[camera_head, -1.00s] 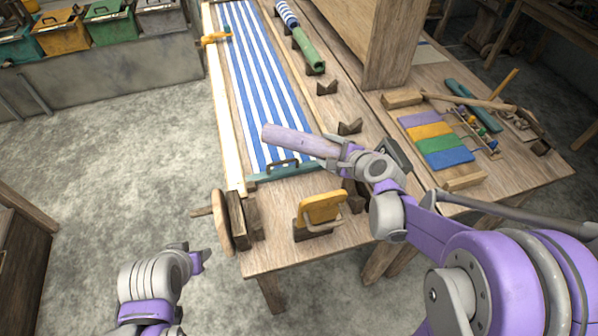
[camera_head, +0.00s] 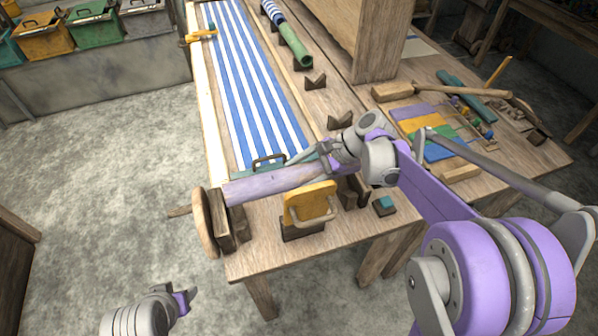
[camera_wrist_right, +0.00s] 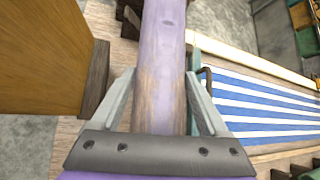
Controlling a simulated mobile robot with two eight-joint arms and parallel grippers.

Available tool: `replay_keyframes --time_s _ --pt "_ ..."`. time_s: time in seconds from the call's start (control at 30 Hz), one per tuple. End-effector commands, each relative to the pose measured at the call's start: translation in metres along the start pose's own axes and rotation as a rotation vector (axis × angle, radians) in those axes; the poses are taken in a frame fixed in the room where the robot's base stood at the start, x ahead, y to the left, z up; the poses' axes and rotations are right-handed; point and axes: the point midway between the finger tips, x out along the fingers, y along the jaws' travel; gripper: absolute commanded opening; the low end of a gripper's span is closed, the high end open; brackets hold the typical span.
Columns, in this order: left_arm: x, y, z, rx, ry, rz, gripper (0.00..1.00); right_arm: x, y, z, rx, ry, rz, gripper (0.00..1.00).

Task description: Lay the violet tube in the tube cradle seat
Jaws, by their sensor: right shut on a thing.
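The violet tube (camera_head: 270,184), with worn brown patches, is gripped near its right end by my right gripper (camera_head: 328,163). It lies roughly level across the front of the loom, pointing left, its far end near the wooden wheel. In the right wrist view the tube (camera_wrist_right: 160,75) runs between both fingers. V-notched dark wood cradle blocks stand along the right side of the cloth, one empty block (camera_head: 315,82) and another (camera_head: 340,121); which is the named seat I cannot tell. My left gripper (camera_head: 188,296) is low at the left, apart from everything; its jaw opening is unclear.
A green tube (camera_head: 294,50) rests farther back. Striped cloth (camera_head: 250,85) covers the loom bed. A yellow handled block (camera_head: 309,202) stands just in front of the violet tube, and the wooden wheel (camera_head: 203,222) is at left. Coloured swatches (camera_head: 420,128) lie right.

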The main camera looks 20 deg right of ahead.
Motion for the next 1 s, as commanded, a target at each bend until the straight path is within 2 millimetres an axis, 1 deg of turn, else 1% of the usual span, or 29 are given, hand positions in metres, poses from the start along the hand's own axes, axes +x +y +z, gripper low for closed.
replay_keyframes --time_s 0.03,0.1,0.7,0.83,1.0 --pt "0.005 0.000 0.005 0.000 -0.004 0.000 0.50 0.005 0.003 -0.005 0.001 -0.001 0.001 0.00" --pt "0.009 0.000 0.008 0.000 -0.006 0.000 0.50 0.010 0.005 -0.010 0.001 -0.001 0.000 0.00" --pt "0.043 0.000 0.037 0.000 -0.026 0.000 0.50 0.050 0.023 -0.050 0.001 -0.001 -0.001 0.00" --pt "0.049 0.000 0.041 0.000 -0.028 0.000 0.50 0.056 0.026 -0.055 0.001 -0.001 -0.001 0.00" --pt "0.050 0.000 0.042 0.000 -0.029 0.000 0.50 0.058 0.026 -0.057 0.000 -0.001 -0.001 0.00"
